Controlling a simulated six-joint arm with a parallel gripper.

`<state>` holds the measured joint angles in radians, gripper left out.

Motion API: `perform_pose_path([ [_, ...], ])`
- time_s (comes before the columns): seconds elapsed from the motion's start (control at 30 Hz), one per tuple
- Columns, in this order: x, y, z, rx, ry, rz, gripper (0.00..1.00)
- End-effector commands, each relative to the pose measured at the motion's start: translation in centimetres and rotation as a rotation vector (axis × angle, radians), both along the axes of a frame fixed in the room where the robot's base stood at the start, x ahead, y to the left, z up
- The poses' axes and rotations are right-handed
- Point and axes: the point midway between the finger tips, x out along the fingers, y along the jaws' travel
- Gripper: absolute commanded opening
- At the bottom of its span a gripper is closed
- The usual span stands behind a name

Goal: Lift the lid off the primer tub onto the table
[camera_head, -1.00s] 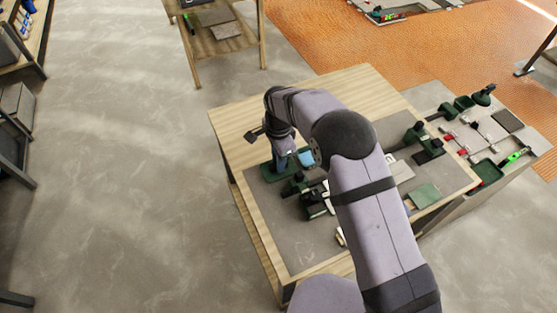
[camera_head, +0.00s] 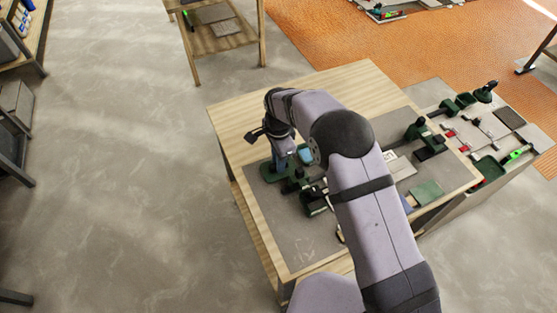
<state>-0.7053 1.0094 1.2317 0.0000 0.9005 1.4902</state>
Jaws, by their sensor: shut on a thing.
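My gripper (camera_head: 284,161) points down at the far left part of the grey work mat, over a dark green holder (camera_head: 268,171). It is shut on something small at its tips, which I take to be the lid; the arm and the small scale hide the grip. A small blue thing (camera_head: 305,155) shows just right of the gripper and may be part of the primer tub. I cannot make out the tub's rim or tell whether the lid sits on it or is apart from it.
The wooden table (camera_head: 235,112) has a bare strip at its back left. The grey mat (camera_head: 290,232) is clear at the front left. Dark green fixtures (camera_head: 418,131) and a green pad (camera_head: 426,193) stand to the right. My arm covers the middle.

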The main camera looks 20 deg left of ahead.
Motion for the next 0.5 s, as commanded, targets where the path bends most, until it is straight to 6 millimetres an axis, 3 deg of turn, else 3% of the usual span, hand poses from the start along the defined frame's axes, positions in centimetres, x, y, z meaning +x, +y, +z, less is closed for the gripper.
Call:
perform_pose_path([
  [0.5,0.01,0.01,-0.56,0.000,0.000,0.000,0.02],
])
